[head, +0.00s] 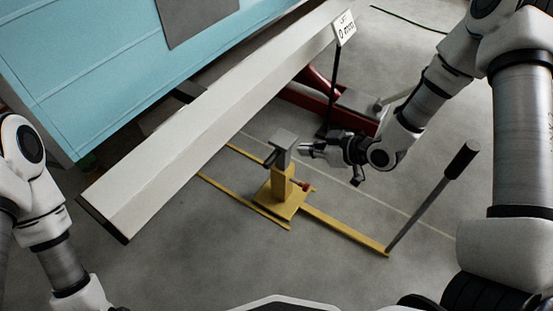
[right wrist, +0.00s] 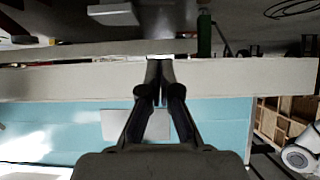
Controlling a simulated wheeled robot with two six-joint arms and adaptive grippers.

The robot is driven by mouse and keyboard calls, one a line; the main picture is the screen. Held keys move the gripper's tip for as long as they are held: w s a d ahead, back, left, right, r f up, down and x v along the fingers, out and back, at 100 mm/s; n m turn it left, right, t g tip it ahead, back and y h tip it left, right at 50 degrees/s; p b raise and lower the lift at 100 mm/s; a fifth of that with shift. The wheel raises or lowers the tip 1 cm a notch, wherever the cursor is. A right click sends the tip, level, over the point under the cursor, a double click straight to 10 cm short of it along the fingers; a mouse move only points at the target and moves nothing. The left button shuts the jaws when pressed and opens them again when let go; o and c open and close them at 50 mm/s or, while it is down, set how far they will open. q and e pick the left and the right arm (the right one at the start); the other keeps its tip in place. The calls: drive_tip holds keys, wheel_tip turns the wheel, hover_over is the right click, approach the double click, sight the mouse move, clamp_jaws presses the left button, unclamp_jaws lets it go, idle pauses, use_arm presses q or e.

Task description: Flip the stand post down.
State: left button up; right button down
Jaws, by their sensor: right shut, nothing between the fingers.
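The stand post (head: 282,182) is yellow with a grey block-like head (head: 284,139) and stands upright on a yellow floor frame (head: 345,230) in the head view. A small red knob (head: 308,187) shows at its right side. My right gripper (head: 304,149) is shut and empty, its tips just right of the grey head; I cannot tell whether they touch. The shut fingers also show in the right wrist view (right wrist: 160,68), in front of a pale beam. My left arm shows at the left edge, but its gripper is out of frame.
A long white beam (head: 205,125) runs diagonally behind the stand, beside the teal camper panel (head: 110,60). A lever with a black grip (head: 461,160) rises at the frame's right end. A red jack-like device (head: 305,95) lies behind my right gripper. Floor in front is clear.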

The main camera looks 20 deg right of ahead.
sight(278, 152)
drive_tip(key=s+d+f+b+x, duration=0.1)
drive_tip(key=f+b+x, duration=0.1)
drive_tip(key=b+x, duration=0.6)
drive_tip(key=shift+f+x, duration=0.25)
drive_tip(key=shift+x, duration=2.3)
drive_tip(key=shift+s, duration=0.2)
wheel_tip(278, 152, down, 6)
drive_tip(key=shift+f+b, duration=0.2)
drive_tip(key=shift+b, duration=0.2)
drive_tip(key=shift+r, duration=0.1)
